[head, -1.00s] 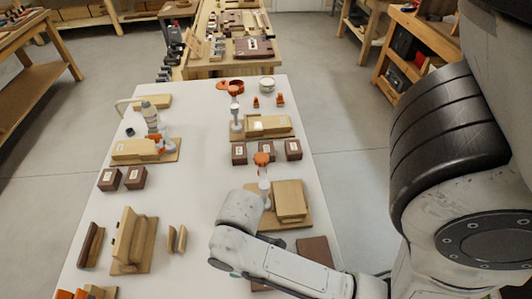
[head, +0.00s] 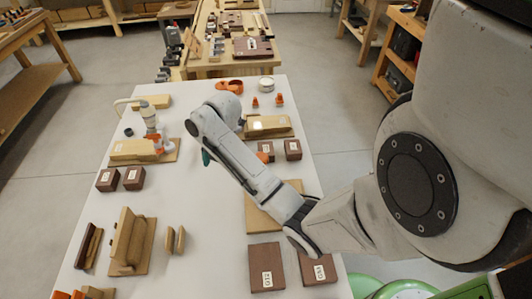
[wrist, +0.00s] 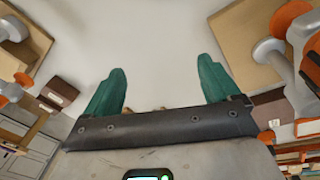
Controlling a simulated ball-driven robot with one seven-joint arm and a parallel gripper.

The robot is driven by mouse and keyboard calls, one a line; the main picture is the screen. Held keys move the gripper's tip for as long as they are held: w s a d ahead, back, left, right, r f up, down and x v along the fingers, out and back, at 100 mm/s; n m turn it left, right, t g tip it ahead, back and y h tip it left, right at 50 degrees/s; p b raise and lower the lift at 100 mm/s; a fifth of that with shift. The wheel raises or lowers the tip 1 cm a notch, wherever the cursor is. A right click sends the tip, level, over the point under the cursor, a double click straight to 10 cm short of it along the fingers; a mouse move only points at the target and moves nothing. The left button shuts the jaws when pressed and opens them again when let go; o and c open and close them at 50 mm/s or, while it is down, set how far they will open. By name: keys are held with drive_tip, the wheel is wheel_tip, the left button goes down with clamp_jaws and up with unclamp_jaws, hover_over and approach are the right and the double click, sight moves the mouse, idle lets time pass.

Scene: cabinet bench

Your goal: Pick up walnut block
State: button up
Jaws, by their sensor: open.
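Several dark brown, walnut-coloured blocks with white labels lie on the white table; I cannot tell which one the task means. In the head view a pair is at left, a block (head: 108,180) and another (head: 134,178). One block (head: 293,150) is right of my arm, and two larger ones (head: 266,268) (head: 318,269) are at the front right. My gripper (head: 207,157) is over the table's middle, mostly hidden by my arm. In the wrist view my gripper (wrist: 158,88) has its teal fingers wide apart, with bare table between them. A dark block (wrist: 59,91) is at its left.
Light wooden boards with clamps stand around, one at left (head: 158,158) and one partly behind my arm (head: 270,135). An upright wooden piece (head: 124,238) and a thin dark piece (head: 89,247) are at front left. The table middle is fairly clear.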

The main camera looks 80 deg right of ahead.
drive_tip(key=s+d+r+n, duration=0.25)
drive_tip(key=s+d, duration=0.25)
drive_tip(key=d, duration=0.4)
drive_tip(key=n+g, duration=0.2)
drive_tip(key=n, duration=0.1)
hover_over(266, 148)
drive_tip(key=shift+h, duration=0.3)
wheel_tip(266, 148, down, 10)
drive_tip(key=shift+a+f+p, duration=0.1)
drive_tip(key=shift+f+p, duration=0.1)
drive_tip(key=shift+p, duration=0.3)
drive_tip(key=shift+c, duration=0.3)
drive_tip(key=c, duration=1)
drive_tip(key=shift+c, duration=0.2)
drive_tip(key=shift+r, duration=0.2)
